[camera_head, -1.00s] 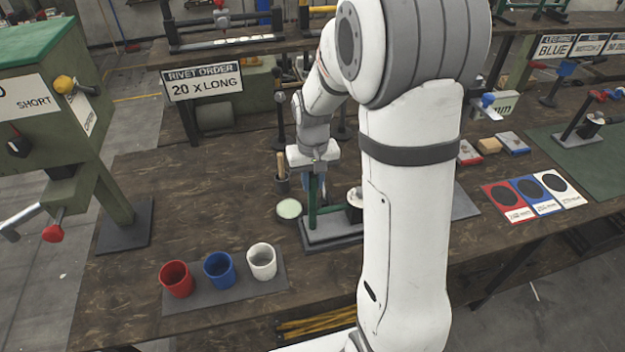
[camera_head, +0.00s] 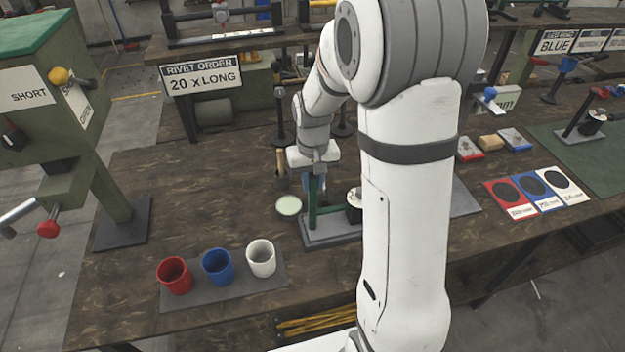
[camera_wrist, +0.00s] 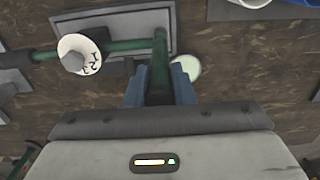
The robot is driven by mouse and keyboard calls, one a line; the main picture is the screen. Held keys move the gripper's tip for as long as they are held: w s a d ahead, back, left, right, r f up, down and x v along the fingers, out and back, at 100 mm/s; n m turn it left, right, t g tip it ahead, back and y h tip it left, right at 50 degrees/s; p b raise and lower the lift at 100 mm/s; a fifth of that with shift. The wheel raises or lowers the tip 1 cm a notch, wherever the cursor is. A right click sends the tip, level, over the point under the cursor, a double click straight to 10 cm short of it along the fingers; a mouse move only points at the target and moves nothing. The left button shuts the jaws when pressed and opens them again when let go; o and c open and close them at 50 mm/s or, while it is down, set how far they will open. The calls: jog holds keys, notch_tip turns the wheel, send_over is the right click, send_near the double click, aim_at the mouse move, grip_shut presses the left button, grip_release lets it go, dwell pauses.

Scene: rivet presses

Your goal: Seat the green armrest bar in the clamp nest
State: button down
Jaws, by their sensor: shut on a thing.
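The green armrest bar (camera_head: 313,194) stands upright under my gripper (camera_head: 314,178) in the head view, with a lower green length running right toward a white-and-black knob. In the wrist view, my gripper (camera_wrist: 158,88) has its blue fingers shut on the bar (camera_wrist: 159,72), one on each side. The bar's far end meets a green crosspiece above a grey plate (camera_wrist: 75,24). The grey base (camera_head: 330,232), which seems to hold the clamp nest, lies under the bar in the head view. My arm hides its right part. I cannot tell whether the bar touches the nest.
Red (camera_head: 174,276), blue (camera_head: 217,267) and white (camera_head: 261,258) cups stand on a grey mat at the front. A pale green disc (camera_head: 288,205) lies just left of the base. A green press (camera_head: 60,120) stands at the left. The bench between press and base is mostly clear.

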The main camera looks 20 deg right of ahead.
jog(key=shift+f, duration=0.15)
jog(key=c, duration=1.2)
grip_release()
jog(key=shift+o, duration=0.2)
notch_tip(320, 180, up, 7)
jog(key=shift+r+b, duration=0.15)
jog(key=shift+b, duration=0.35)
jog(key=shift+r, duration=0.35)
